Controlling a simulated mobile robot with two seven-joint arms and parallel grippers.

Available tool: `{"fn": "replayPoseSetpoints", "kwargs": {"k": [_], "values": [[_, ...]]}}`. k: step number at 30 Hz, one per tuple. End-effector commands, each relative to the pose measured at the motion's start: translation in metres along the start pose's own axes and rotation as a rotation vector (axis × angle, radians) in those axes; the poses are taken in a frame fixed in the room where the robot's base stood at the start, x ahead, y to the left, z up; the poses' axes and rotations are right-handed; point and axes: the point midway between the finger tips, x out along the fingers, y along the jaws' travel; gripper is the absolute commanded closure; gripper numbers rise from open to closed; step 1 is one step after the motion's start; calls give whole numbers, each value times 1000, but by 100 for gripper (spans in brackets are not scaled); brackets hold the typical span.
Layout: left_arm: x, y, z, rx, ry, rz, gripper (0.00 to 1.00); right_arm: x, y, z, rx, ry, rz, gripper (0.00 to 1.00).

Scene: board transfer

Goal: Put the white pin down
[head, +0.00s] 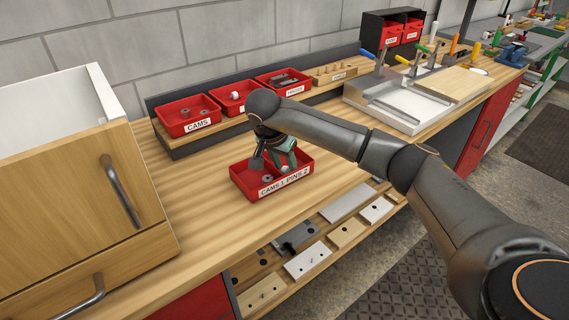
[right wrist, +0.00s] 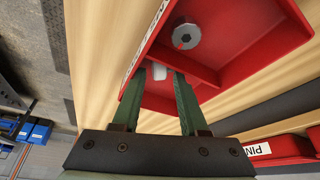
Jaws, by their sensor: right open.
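A red tray (head: 243,185) labelled "CAMS 1 PINS 2" sits on the wooden bench; its red wall also shows in the right wrist view (right wrist: 268,62). My right gripper (head: 275,163) reaches down into the tray. In the right wrist view, its green fingers (right wrist: 165,72) are open. A small white pin (right wrist: 161,70) shows between the fingertips, inside the tray and partly hidden by them. Whether a finger touches it I cannot tell. A grey cam (right wrist: 186,33) lies in the tray beyond the fingertips. My left gripper is not in view.
Red bins stand behind the tray, one labelled "CAMS" (head: 187,118). A wooden cabinet (head: 75,190) stands at the left. A shelf with several plates (head: 307,260) is below the bench's front edge. The bench left of the tray is clear.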

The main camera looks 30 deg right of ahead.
Motion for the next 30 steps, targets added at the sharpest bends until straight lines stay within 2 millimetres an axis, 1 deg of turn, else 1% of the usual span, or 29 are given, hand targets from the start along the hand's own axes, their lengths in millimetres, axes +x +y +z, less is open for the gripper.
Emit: {"fn": "replayPoseSetpoints", "kwargs": {"k": [5, 12, 18, 22, 30], "values": [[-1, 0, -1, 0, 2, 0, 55, -24, -2, -1, -2, 1, -6, 57], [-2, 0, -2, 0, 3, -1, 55, -77, -2, -1, -2, 2, -6, 57], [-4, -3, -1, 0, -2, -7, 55, -110, -1, -1, -1, 1, -2, 57], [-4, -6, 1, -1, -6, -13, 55, -120, -1, -1, -1, 1, -2, 57], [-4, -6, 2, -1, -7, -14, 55, -122, 0, 0, -1, 0, 0, 57]]}}
